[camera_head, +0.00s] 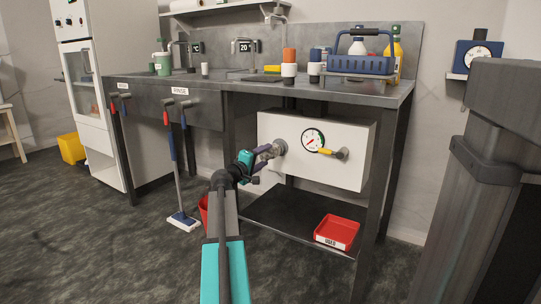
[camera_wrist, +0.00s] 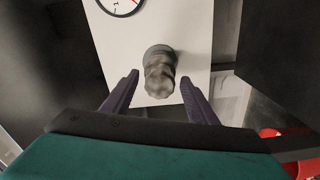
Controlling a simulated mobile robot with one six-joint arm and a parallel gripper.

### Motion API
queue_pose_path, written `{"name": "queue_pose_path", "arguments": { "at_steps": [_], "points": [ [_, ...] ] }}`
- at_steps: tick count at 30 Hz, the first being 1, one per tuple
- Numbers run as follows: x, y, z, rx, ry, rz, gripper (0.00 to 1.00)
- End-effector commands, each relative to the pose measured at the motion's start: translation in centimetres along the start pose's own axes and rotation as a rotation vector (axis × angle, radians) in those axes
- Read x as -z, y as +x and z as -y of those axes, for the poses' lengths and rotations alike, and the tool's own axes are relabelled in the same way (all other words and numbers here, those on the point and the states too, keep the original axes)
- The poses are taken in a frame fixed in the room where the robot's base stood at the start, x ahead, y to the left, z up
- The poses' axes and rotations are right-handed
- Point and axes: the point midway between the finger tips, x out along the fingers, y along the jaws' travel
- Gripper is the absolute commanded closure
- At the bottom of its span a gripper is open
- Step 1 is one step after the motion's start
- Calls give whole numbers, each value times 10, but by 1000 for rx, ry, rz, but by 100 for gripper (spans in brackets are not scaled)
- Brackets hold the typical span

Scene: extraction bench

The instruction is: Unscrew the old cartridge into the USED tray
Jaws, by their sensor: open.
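The old cartridge (camera_wrist: 160,78) is a grey, lumpy cylinder that sticks out of the front of a white box under the bench. In the head view the cartridge (camera_head: 268,152) shows at the left end of the box, partly hidden by my gripper. My gripper (camera_wrist: 160,92) is open, with its two purple fingers on either side of the cartridge's near end. In the wrist view a gap shows between each finger and the cartridge. In the head view my gripper (camera_head: 262,162) is at the cartridge. The red USED tray (camera_head: 337,232) stands empty on the lower shelf.
The white box (camera_head: 350,173) carries a round gauge (camera_head: 313,139) and a yellow-handled valve (camera_head: 328,152) right of the cartridge. The dark lower shelf (camera_head: 285,215) is clear left of the tray. Bench legs (camera_head: 380,190) stand at the right. A red bucket (camera_head: 204,208) and a mop (camera_head: 182,220) are at left.

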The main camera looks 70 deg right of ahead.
Motion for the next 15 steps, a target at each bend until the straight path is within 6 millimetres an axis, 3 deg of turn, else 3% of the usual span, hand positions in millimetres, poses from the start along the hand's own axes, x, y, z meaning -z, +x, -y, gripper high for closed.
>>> {"name": "queue_pose_path", "arguments": {
  "at_steps": [2,10,15],
  "points": [
    [0,0,0,0,-1,0,47],
    [0,0,0,0,-2,0,92],
    [0,0,-1,1,-16,0,94]
  ]
}}
